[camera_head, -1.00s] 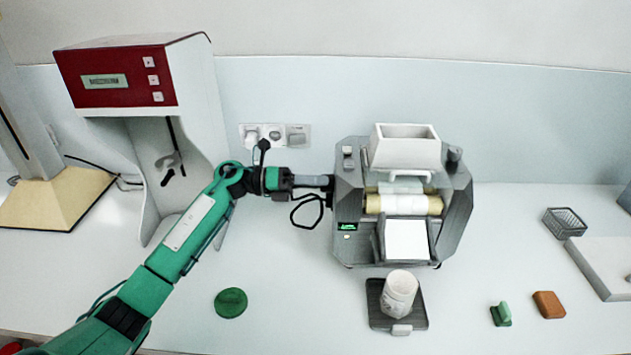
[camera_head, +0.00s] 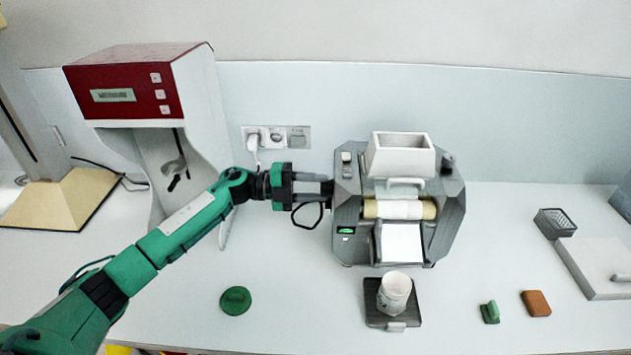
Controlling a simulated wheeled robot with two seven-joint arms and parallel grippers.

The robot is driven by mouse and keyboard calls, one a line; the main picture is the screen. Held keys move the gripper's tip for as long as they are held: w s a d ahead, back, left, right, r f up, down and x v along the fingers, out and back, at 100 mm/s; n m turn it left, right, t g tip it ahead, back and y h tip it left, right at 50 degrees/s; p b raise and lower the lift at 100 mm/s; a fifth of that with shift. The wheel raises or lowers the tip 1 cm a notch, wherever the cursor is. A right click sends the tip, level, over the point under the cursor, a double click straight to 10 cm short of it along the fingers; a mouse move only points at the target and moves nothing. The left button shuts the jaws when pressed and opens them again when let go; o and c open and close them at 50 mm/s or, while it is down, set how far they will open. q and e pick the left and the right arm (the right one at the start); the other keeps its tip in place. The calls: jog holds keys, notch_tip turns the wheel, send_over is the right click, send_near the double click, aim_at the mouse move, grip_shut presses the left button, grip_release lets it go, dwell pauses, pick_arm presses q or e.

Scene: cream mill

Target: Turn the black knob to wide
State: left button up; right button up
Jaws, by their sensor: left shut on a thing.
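The mill (camera_head: 350,225) is a grey machine with a white hopper (camera_head: 400,157), rollers and a small green display, standing at the middle of the bench. My left gripper (camera_head: 326,188) reaches in from the left, level, with its fingertips at the mill's left side wall. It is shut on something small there. I take this to be the black knob, but the fingers hide it, and its setting cannot be read. A dark knob-like part (camera_head: 448,162) also shows at the mill's top right. My right gripper is not in view.
A white cup (camera_head: 394,293) stands on a dark scale (camera_head: 377,317) before the mill. A green round lid (camera_head: 235,301), a green block (camera_head: 490,312) and a brown block (camera_head: 537,303) lie on the bench. A red-and-white machine (camera_head: 130,90) stands at the left.

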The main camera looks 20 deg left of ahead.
pick_arm(q)
jog(key=shift+w+a+r+n+p, duration=0.1)
jog(key=shift+n+p, duration=0.35)
jog(key=shift+n, duration=0.35)
jog(key=shift+r+n+p, duration=0.1)
jog(key=shift+n+p, duration=0.3)
jog(key=shift+n, duration=0.4)
jog(key=shift+f, duration=0.1)
jog(key=o, duration=1)
jog(key=shift+f, duration=0.15)
jog(key=b+v, duration=0.1)
jog(key=v, duration=0.6)
jog(key=shift+a, duration=0.25)
